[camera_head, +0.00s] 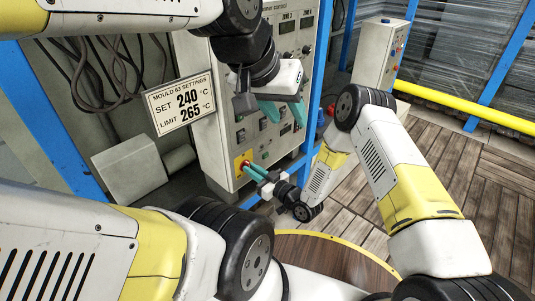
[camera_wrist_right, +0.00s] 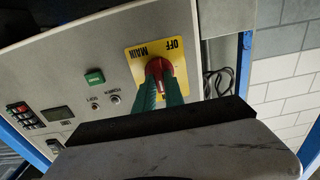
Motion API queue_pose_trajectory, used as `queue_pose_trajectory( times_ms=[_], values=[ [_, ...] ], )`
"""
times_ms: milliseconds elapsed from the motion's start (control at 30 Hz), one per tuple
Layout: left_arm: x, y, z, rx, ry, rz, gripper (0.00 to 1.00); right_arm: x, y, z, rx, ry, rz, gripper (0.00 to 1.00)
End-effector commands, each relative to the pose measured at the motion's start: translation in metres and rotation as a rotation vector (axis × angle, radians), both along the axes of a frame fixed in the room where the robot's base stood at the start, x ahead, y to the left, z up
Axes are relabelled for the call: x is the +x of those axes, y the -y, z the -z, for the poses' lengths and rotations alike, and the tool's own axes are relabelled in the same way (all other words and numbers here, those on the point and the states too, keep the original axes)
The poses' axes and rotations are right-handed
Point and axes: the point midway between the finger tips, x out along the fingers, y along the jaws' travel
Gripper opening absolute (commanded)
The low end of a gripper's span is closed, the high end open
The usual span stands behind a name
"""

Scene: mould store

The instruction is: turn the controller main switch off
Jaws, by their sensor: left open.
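The main switch is a red rotary handle (camera_wrist_right: 158,68) on a yellow plate (camera_wrist_right: 136,54) marked MAIN and OFF, low on the grey controller cabinet (camera_head: 222,150). In the head view the yellow plate (camera_head: 239,162) is at the cabinet's lower corner. My right gripper (camera_head: 247,166) is at the switch. In the right wrist view its green fingers (camera_wrist_right: 160,88) lie on both sides of the red handle, closed on it; they hide part of the handle, and I cannot tell its exact angle. My left gripper (camera_head: 284,113) is open and empty in front of the upper cabinet face.
A sign (camera_head: 181,103) reads mould 63, set 240 °C, limit 265 °C. A green button (camera_wrist_right: 94,76) and small knobs sit beside the switch. A second grey box (camera_head: 380,52) stands behind. A yellow rail (camera_head: 468,113) runs at right, above open wooden floor (camera_head: 500,170).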

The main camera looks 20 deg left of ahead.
Motion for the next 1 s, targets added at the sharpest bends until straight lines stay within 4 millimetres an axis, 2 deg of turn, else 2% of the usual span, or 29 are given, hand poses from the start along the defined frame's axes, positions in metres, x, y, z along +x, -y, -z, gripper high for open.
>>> queue_pose_trajectory(
  times_ms=[467,1000],
  values=[
    [0.0,0.0,0.0,0.0,0.0,0.0,0.42,-0.0006,0.0001,0.0,-0.034,0.081,0.0,0.0],
    [0.0,0.0,0.0,0.0,0.0,0.0,0.42,-0.0027,-0.0007,0.0008,-0.212,0.514,-0.001,0.0]
  ],
)
